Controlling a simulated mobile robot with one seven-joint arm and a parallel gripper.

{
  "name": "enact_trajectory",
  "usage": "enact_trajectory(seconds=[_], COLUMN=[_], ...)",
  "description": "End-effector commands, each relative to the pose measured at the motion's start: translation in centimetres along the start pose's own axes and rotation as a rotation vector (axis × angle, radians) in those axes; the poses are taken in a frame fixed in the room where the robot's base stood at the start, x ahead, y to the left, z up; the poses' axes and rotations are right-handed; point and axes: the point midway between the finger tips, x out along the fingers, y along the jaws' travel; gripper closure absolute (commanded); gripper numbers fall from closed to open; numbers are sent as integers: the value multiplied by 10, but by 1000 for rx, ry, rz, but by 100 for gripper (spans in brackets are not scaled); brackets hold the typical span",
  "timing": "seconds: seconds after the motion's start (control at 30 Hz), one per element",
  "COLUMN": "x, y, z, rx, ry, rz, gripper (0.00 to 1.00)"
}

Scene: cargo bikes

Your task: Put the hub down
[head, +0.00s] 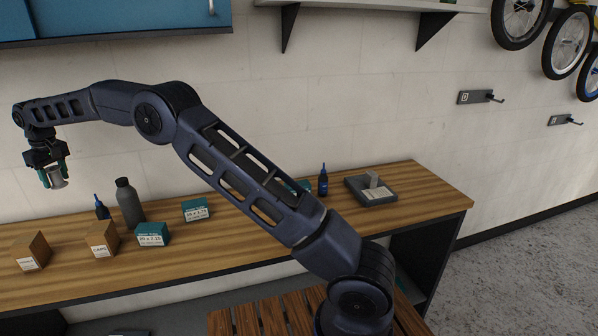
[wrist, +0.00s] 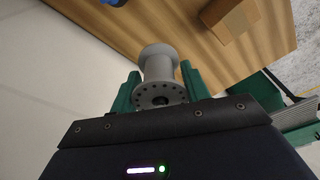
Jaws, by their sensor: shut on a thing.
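The hub (wrist: 160,65) is a grey metal spool with a ring of holes in its near flange. My gripper (wrist: 158,88) has green fingers on either side of the hub and is shut on it. In the head view my gripper (head: 54,178) is at the far left, with the hub (head: 56,178) between its fingers. It is held in the air above the wooden workbench (head: 240,240), apart from the surface.
On the bench are two cardboard boxes (head: 102,238), green boxes (head: 153,234), a dark grey bottle (head: 129,203), small blue-capped bottles (head: 323,181) and a grey tray (head: 385,186) holding a light block. A blue cabinet (head: 130,18) and shelf hang above. The bench front middle is clear.

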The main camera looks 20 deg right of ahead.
Motion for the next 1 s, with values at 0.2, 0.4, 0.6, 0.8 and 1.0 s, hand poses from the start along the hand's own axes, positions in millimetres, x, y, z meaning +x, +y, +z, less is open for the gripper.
enact_trajectory(seconds=[0.2,0.4,0.6,0.8,1.0], x=[-14,-27,-41,-52,-46], y=[68,122,166,203,242], z=[46,97,155,221,300], rx=[11,17,22,31,41], ry=[1,2,2,0,-1], rz=[1,2,4,5,6], gripper=[80,80,80,80,80])
